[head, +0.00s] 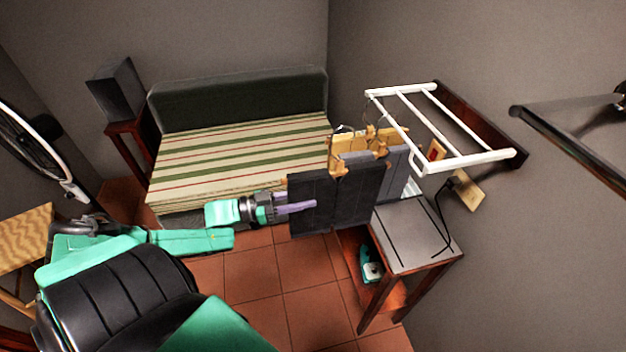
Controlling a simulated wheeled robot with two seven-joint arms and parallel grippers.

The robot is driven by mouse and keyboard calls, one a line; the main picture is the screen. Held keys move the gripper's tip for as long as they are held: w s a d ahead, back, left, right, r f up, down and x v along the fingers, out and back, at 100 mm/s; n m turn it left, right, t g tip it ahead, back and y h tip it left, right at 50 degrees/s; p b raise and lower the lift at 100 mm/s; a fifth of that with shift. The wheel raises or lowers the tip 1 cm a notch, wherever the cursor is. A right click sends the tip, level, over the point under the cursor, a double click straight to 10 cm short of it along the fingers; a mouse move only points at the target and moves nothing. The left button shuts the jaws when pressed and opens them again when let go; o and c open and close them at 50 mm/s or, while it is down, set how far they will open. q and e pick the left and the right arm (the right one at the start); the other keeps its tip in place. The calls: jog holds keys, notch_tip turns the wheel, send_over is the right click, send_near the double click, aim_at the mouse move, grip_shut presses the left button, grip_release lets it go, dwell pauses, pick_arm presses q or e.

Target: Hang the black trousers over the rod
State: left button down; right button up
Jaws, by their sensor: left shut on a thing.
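The black trousers (335,203) hang folded from a wooden clip hanger (345,142), in front of the white wall rack. My left gripper (308,207) reaches in from the left with its purple fingers shut at the left edge of the trousers. The white rod (394,130) is the near bar of the rack, above and right of the trousers. I cannot tell whether the hook of the trousers' hanger touches the rod. A blue-grey garment (393,165) hangs behind the trousers, partly hidden by them. My right gripper is not in view.
A small table (415,236) with a grey top stands below the rack, with a teal object (371,265) on its lower shelf. A striped bench (235,150) lines the back wall. A dark bar (570,150) juts in at right. The tiled floor (265,290) at centre is clear.

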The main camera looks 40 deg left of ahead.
aim_at(359, 198)
pick_arm(q)
jog(key=shift+w+d+f+b, duration=0.1)
jog(key=shift+w+d+b, duration=0.3)
jog(key=shift+d, duration=0.05)
jog(key=b+x, duration=0.2)
jog(key=x, duration=0.1)
jog(key=shift+w+d+f, duration=0.1)
jog(key=shift+w+f, duration=0.05)
jog(key=shift+w, duration=0.15)
jog(key=shift+b+x, duration=0.7)
jog(key=shift+x, duration=0.05)
jog(key=b+x, duration=0.3)
jog(key=shift+w+d, duration=0.1)
jog(key=shift+w, duration=0.05)
jog(key=b+x, duration=0.3)
jog(key=x, duration=0.1)
jog(key=shift+b+x, duration=1.15)
jog(key=shift+f+b, duration=1.1)
jog(key=shift+f, duration=0.7)
